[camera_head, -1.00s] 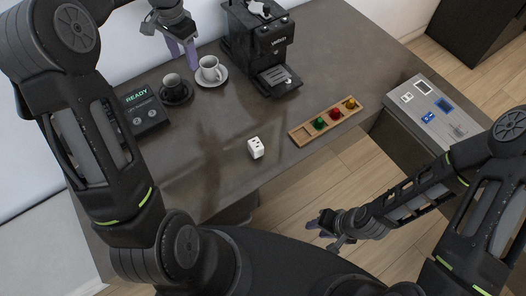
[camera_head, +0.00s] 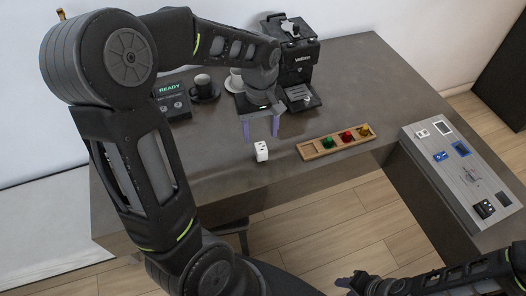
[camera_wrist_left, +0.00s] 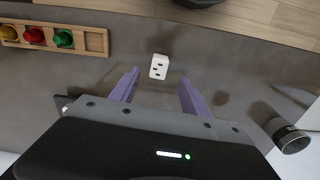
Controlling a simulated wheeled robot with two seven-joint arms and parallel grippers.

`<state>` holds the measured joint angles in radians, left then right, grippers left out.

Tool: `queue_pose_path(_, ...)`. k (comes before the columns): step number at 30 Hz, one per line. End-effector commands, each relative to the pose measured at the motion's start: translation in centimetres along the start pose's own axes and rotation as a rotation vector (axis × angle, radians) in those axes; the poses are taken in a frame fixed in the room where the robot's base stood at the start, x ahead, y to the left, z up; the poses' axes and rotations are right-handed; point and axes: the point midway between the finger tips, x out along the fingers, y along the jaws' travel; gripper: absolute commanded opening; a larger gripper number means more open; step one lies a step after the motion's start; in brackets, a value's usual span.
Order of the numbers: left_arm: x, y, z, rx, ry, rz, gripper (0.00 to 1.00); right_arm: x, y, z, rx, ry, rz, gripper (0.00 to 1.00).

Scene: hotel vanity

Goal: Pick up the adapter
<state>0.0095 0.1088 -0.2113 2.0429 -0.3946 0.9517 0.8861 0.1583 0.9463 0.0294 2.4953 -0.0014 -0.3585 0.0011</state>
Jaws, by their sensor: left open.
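The adapter (camera_head: 261,151) is a small white block with dark socket slots, standing on the dark table near its front edge. It also shows in the left wrist view (camera_wrist_left: 159,67), just ahead of the gap between the fingers. My left gripper (camera_head: 260,139) hangs over the table beside and behind the adapter, with its two purple fingers apart and nothing between them. The fingers also show in the left wrist view (camera_wrist_left: 157,90). My right gripper (camera_head: 352,284) is low at the bottom of the head view, off the table; its jaw opening is unclear.
A wooden tray (camera_head: 308,152) with green, red and yellow pieces lies right of the adapter. A coffee machine (camera_head: 299,62), two cups on saucers and a READY display (camera_head: 171,101) stand behind. A grey panel (camera_head: 462,176) is at the right. The table left of the adapter is clear.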

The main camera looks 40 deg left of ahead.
Motion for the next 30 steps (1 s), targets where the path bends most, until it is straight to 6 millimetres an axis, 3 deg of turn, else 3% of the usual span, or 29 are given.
queue_pose_path(11, 2.5, 0.0, 0.0, 0.003, -0.001, -0.002, 0.55, 0.1, 0.0, 0.0, 0.0, 0.0, 0.0, 0.36)
queue_pose_path(22, 3.0, 0.0, 0.0, 0.003, -0.001, -0.002, 0.55, 0.0, 0.0, 0.0, 0.0, 0.0, 0.0, 0.36)
queue_pose_path(30, 6.6, 0.1, -0.1, 0.003, -0.003, -0.004, 0.55, -0.2, -0.1, 0.0, 0.0, 0.0, 0.0, 0.36)
